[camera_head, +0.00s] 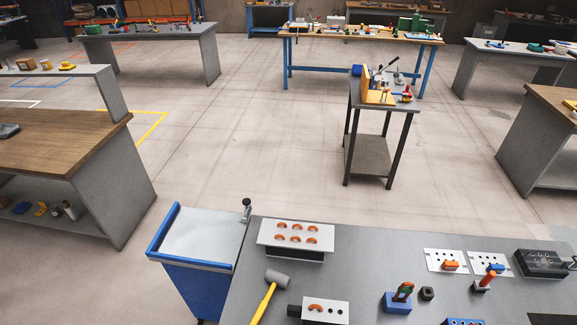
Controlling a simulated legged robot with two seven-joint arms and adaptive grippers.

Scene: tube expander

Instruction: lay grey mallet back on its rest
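The mallet (264,297) has a grey head and a yellow handle. It is on the left part of the grey workbench top (355,255), its head pointing away from me and its handle running down out of the picture at the bottom edge. I cannot tell whether it lies flat or is propped on something. No separate mallet rest can be made out. Neither of my grippers is in view.
A white-topped block with orange arcs (297,233) stands behind the mallet, and a smaller similar one (325,309) is to its right. Blue tool holders (397,302) and white plates (446,262) stand further right. A blue cart (195,270) adjoins the bench's left side.

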